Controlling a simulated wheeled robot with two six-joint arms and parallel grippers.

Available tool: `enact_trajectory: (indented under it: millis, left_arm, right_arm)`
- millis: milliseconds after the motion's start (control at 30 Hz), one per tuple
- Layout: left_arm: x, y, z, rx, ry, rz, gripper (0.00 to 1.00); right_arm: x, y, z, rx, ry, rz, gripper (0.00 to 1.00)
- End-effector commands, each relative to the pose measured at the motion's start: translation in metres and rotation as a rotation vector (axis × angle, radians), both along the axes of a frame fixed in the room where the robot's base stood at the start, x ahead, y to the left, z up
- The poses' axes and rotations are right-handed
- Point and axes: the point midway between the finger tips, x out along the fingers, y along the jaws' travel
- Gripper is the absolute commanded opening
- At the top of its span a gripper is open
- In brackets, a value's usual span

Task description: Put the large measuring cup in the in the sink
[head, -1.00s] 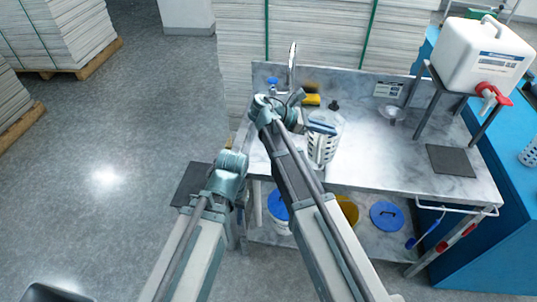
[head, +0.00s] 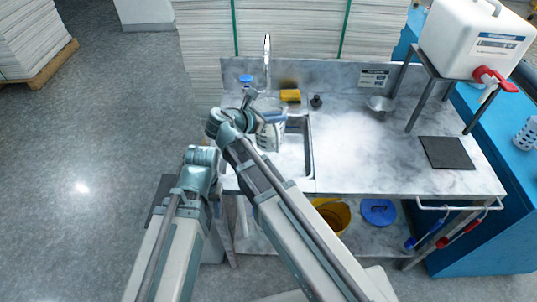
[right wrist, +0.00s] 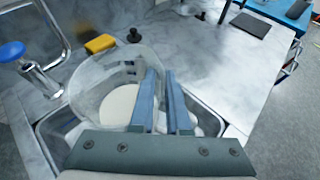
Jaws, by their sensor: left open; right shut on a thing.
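The large measuring cup (head: 269,136) is clear with pale markings. My right gripper (head: 264,116) is shut on its side, and the right wrist view shows the fingers (right wrist: 163,100) at the wall of the clear cup (right wrist: 95,90). The cup is upright or nearly so, over the sink (head: 311,150); I cannot tell its height above the basin floor. The sink's rim also shows in the right wrist view (right wrist: 42,128). My left gripper (head: 207,186) is open and away from the cup, left of the counter; its fingers are largely hidden by my arm.
A faucet (head: 267,62) with a blue knob (head: 246,78) stands behind the sink. A yellow sponge (head: 290,95) and a black stopper (head: 316,101) lie at the back edge. A white water container (head: 470,45) stands on a rack at right. The counter's middle is clear.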

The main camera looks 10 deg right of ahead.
Motion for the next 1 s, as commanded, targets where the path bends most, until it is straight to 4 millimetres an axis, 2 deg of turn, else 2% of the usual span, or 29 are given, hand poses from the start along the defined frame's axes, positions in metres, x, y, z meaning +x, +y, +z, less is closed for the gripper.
enact_trajectory:
  millis: [367, 467, 800, 1000]
  left_arm:
    - [0.0, 0.0, -0.007, 0.0, 0.0, 0.0, 0.45]
    - [0.0, 0.0, -0.016, 0.0, 0.0, 0.0, 0.45]
    - [0.0, 0.0, -0.062, 0.0, 0.0, 0.0, 0.45]
    - [0.0, 0.0, -0.066, 0.0, 0.0, 0.0, 0.45]
  right_arm:
    - [0.0, 0.005, -0.006, -0.002, -0.004, 0.035, 0.0]
    - [0.0, 0.005, -0.015, -0.002, -0.004, 0.035, 0.0]
    - [0.0, 0.004, -0.062, -0.001, -0.004, 0.034, 0.0]
    - [0.0, 0.004, -0.066, -0.001, -0.004, 0.034, 0.0]
